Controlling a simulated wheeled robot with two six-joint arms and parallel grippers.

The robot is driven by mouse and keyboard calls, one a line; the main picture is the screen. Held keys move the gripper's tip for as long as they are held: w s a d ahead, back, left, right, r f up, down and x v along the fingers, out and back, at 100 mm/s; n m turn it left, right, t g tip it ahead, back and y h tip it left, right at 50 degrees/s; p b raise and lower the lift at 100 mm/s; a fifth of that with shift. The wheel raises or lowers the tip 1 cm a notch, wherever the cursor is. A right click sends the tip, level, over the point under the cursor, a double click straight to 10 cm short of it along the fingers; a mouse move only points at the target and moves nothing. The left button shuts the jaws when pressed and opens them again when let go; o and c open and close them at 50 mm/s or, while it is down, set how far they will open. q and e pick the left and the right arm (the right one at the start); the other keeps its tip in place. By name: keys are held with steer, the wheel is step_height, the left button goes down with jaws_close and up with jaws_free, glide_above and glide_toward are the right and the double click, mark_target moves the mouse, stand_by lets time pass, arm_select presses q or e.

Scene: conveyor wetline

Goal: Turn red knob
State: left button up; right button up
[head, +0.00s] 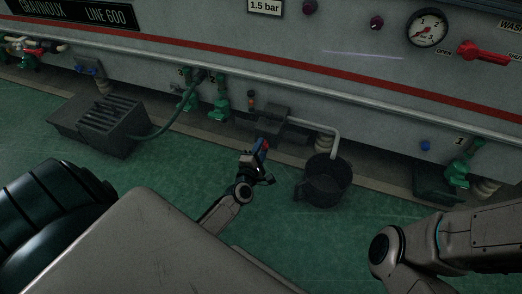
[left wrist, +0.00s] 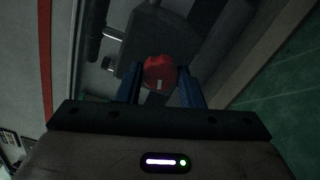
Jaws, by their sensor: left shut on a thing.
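The red knob (left wrist: 159,72) sits between the blue fingers of my left gripper (left wrist: 162,88) in the left wrist view. It is round, with a small pale mark on its face. In the head view my left gripper (head: 261,152) is low in front of the machine, near the dark valve block (head: 284,123), and a bit of red shows at its fingertips. The gripper is shut on the knob. The fingers hide the knob's sides. My right arm shows at the lower right of the head view, but its gripper is out of the picture.
A black bucket (head: 322,181) stands right of my left gripper, under a pale bent pipe (head: 325,127). A dark slotted box (head: 104,124) with a green hose is at the left. Green valves (head: 221,98) line the machine's base.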

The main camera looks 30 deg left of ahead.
arm_select(q)
steer(key=shift+f+n, duration=0.1)
steer(key=shift+n, duration=1)
steer(key=shift+b, duration=0.3)
steer(key=o, duration=1)
steer(key=shift+c, duration=0.2)
steer(key=shift+s, duration=0.15)
steer(key=p+v, duration=0.1)
steer(key=v, duration=0.9)
steer(key=shift+s, duration=0.25)
steer(key=shift+d+p, duration=0.15)
steer(key=shift+p, duration=0.15)
